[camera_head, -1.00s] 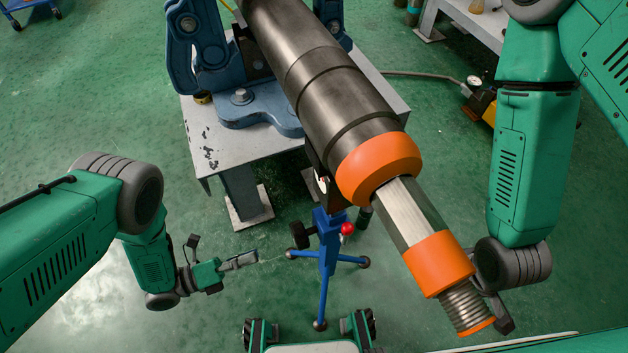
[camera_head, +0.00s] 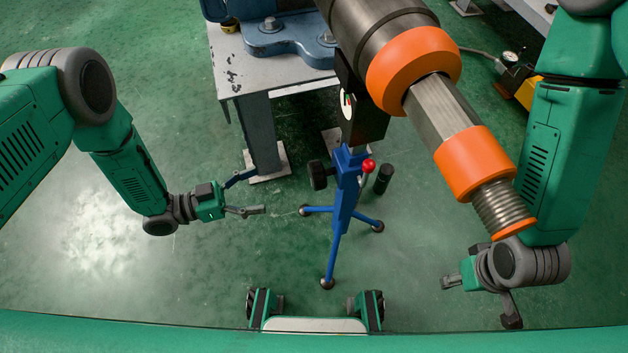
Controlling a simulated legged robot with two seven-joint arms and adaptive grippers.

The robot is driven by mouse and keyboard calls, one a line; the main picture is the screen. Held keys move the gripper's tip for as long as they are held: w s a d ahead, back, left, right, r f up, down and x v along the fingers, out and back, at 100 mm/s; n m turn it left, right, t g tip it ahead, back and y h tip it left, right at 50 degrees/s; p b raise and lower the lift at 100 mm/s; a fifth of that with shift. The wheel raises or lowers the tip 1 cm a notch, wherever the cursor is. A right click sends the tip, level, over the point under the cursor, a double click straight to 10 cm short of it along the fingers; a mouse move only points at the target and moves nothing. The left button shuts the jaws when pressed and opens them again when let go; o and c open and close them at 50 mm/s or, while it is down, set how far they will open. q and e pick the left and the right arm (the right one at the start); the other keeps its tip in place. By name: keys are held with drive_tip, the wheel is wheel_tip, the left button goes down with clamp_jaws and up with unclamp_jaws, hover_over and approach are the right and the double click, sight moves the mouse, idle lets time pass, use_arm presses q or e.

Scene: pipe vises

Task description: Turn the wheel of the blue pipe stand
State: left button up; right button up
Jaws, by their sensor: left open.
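The blue pipe stand (camera_head: 343,202) stands on the green floor at the middle of the head view, its legs spread and ending in round dark feet. Its small black wheel (camera_head: 318,175) sits on the left side of the post, and a red ball knob (camera_head: 368,166) is on the right. My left gripper (camera_head: 253,193) is open and empty to the left of the stand, its fingers pointing right toward the wheel, with a gap between. My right gripper (camera_head: 478,301) is at the lower right, below the pipe end, with its fingers spread apart and nothing between them.
A large dark pipe (camera_head: 385,45) with orange rings and a threaded end hangs over the stand's right side. A grey table (camera_head: 232,75) with a blue vise (camera_head: 290,42) stands behind. A yellow machine (camera_head: 527,92) is at the right. Floor at left is clear.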

sight(310, 175)
use_arm(q)
drive_tip(key=b+x, duration=0.2)
drive_tip(key=x, duration=1.2)
drive_tip(key=shift+a, duration=0.1)
drive_tip(key=shift+c, duration=0.5)
drive_tip(key=c, duration=1.1)
